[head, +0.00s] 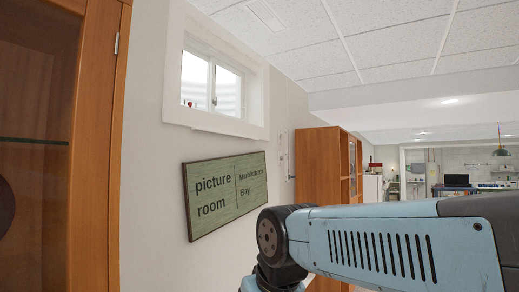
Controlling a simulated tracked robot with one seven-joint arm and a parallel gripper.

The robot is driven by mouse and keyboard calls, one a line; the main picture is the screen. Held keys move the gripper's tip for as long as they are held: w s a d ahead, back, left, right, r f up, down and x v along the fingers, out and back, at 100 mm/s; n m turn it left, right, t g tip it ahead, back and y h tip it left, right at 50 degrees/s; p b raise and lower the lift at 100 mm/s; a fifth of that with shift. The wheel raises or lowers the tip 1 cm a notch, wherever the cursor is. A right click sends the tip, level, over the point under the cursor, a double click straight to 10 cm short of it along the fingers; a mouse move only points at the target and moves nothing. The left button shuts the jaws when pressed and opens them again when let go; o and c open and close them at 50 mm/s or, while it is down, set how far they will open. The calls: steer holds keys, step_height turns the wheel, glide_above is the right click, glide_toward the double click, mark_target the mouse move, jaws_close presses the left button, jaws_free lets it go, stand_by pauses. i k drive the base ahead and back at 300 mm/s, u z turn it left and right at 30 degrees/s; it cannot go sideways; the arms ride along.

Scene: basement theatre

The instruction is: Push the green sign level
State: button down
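The green sign (225,190) hangs on the pale wall in the head view, left of the middle and below the window. It is a flat board with a dark edge, lettered "picture room" and "Marblethorn Bay". It looks tilted, with its right end higher than its left, allowing for the slanted view. My arm crosses the lower right of the picture, and its dark joint comes near the sign's lower right corner in the picture. I cannot tell the distance between them. My gripper is out of view below the frame, so its opening does not show.
A tall wooden cabinet (100,150) with a glass door stands close on the left. A white-framed window (262,100) is above the sign. Another wooden cabinet (318,165) stands farther along the wall. The room opens out at the back right, with a table (455,190) there.

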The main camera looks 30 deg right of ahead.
mark_target(218, 191)
steer(key=z, duration=1.55)
steer(key=i, duration=2.55)
steer(key=u, duration=1.5)
steer(key=i, duration=0.5)
